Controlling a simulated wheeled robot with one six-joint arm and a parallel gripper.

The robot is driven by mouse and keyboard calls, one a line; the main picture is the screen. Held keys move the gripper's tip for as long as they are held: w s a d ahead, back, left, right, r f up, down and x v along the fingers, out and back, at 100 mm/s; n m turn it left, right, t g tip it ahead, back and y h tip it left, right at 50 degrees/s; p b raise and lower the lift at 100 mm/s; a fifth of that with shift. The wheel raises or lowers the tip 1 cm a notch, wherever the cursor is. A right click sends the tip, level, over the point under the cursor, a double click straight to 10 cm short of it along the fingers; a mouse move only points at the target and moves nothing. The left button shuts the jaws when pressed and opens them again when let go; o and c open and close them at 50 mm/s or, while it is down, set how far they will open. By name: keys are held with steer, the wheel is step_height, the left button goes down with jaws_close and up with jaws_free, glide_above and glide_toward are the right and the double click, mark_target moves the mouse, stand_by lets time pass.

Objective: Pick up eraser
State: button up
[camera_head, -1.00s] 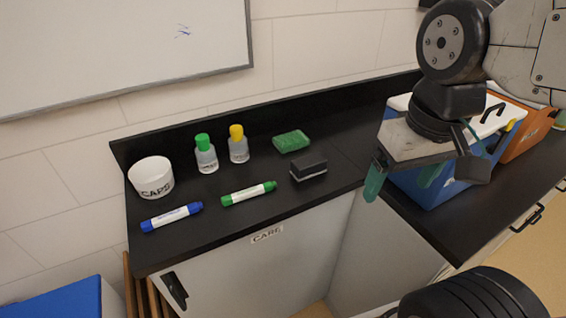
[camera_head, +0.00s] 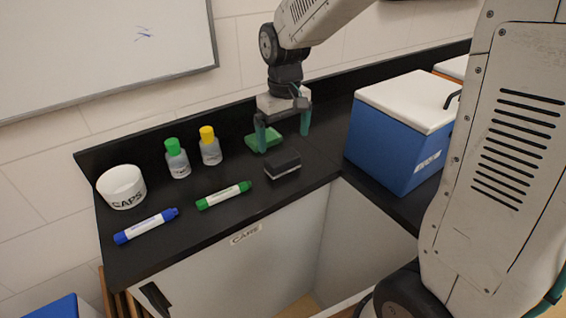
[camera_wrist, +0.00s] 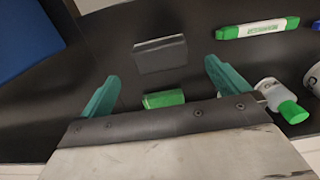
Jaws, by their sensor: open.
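The eraser, a black block with a grey lower layer (camera_head: 283,166), lies on the black counter (camera_head: 250,211) near its front edge. It also shows in the wrist view (camera_wrist: 160,54), beyond the fingertips and roughly between their lines. My gripper (camera_head: 285,138) is open and empty, with its two green fingers pointing down above the counter just behind the eraser. In the wrist view the fingers (camera_wrist: 162,72) stand wide apart and do not touch the eraser. A green sponge (camera_head: 268,141) lies behind the eraser, partly hidden by a finger.
A green marker (camera_head: 223,195) and a blue marker (camera_head: 146,226) lie to the left. Two small bottles, green-capped (camera_head: 177,159) and yellow-capped (camera_head: 210,147), stand behind them near a white CAPS cup (camera_head: 121,187). A blue cooler (camera_head: 385,150) with a white lid stands to the right.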

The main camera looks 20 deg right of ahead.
mark_target(283, 157)
steer(key=f, duration=0.8)
steer(key=shift+w, duration=0.35)
steer(key=c, duration=0.9)
